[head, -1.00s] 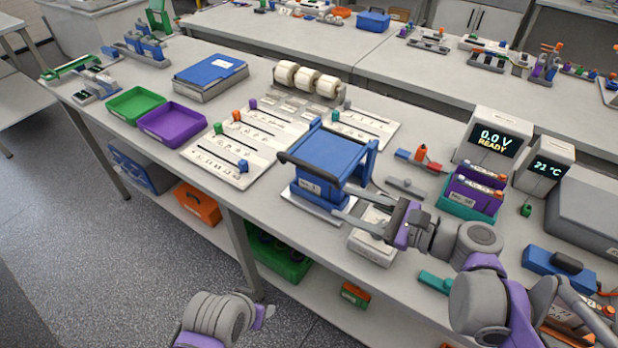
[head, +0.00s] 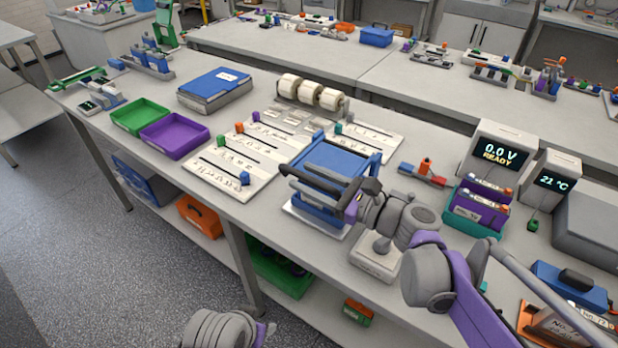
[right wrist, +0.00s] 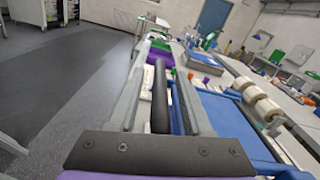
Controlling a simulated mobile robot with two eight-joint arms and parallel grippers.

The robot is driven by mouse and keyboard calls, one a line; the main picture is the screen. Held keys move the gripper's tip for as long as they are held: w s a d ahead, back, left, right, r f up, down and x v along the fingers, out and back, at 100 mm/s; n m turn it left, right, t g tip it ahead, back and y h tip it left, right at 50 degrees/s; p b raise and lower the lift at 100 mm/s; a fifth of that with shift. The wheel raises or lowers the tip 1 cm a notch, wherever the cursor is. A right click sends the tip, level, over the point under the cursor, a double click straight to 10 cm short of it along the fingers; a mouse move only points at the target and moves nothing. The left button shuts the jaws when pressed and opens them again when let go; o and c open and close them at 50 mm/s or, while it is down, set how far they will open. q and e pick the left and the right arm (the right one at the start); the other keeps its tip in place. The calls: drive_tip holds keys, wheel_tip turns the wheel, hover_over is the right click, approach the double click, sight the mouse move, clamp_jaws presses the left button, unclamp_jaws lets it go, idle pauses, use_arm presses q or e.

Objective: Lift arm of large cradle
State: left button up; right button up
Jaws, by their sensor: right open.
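The large cradle is a blue frame (head: 335,160) on a pale base plate at the middle of the bench in the head view. Its arm ends in a dark crossbar, which shows in the right wrist view (right wrist: 160,105). My right gripper (head: 308,178) is at the front of the cradle, level with the crossbar. In the right wrist view its two grey fingers (right wrist: 165,62) are apart, with the bar lying between them and a gap on the left side. My left arm shows at the bottom edge of the head view; its fingers are not clear.
A small pale box with a grey knob (head: 377,255) stands right of the cradle, under my right arm. Slotted boards (head: 235,165) lie to its left. A purple tray (head: 174,136) and a green tray (head: 140,116) stand farther left. A voltage display (head: 497,155) is at right.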

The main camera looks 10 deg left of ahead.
drive_tip(key=shift+a, duration=0.1)
clamp_jaws()
idle(1.4)
